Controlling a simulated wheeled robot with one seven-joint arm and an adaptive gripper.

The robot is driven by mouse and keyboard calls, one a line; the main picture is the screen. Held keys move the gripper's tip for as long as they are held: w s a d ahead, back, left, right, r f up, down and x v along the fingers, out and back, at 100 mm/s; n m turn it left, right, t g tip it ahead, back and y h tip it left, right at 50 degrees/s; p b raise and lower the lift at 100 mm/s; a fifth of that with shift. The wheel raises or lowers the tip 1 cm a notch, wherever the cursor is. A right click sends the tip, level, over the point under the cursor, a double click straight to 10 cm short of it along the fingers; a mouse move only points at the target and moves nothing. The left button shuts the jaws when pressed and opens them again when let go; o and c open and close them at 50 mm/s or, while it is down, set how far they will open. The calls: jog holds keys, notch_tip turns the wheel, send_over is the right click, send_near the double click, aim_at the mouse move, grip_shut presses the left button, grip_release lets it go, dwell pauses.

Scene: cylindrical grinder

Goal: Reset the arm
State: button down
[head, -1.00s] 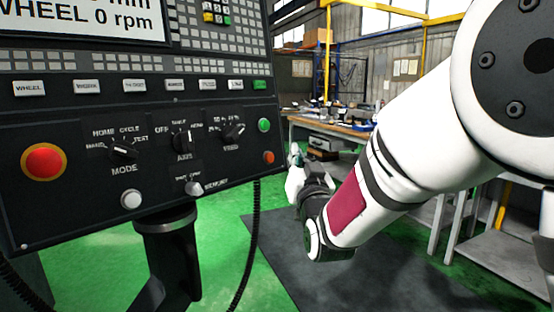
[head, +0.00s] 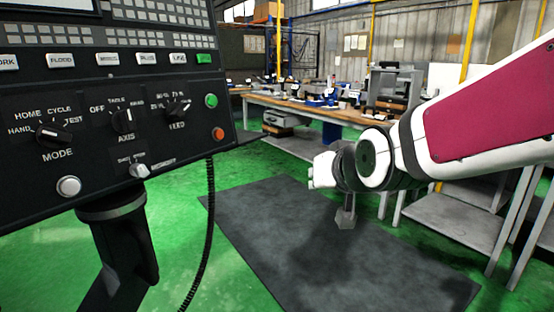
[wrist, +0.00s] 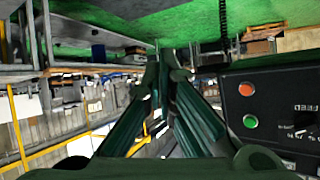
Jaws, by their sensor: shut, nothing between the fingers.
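My gripper (wrist: 168,66) shows in the wrist view as two dark green fingers that converge, with nothing held between them. It is shut. In the head view my white arm with a dark red panel reaches in from the right, and its wrist end hangs over the dark floor mat (head: 270,235), right of the control panel (head: 95,130). The fingers cannot be made out clearly there. The panel also shows at the right of the wrist view (wrist: 285,105), apart from the fingers, with its red and green buttons. The wrist picture appears upside down.
The control panel stands on a black post (head: 125,250) at left, with a coiled cable (head: 209,215) beside it. A wooden workbench (head: 300,106) with several items stands behind. Grey shelving tables (head: 440,222) stand at right. Green floor and the mat are open between.

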jog(key=s+d+f+g+h, duration=0.1)
jog(key=s+d+f+g, duration=0.25)
jog(key=s, duration=0.85)
jog(key=s+d+f+m+g+h, duration=0.15)
jog(key=s+d+g, duration=0.25)
jog(key=s, duration=0.8)
jog(key=s+d+f+g, duration=0.3)
jog(key=s+d+f, duration=0.1)
jog(key=s, duration=0.8)
notch_tip(320, 180, up, 21)
jog(key=t+p, duration=0.3)
jog(key=p, duration=1.6)
jog(key=shift+r, duration=0.15)
jog(key=shift+n, duration=0.25)
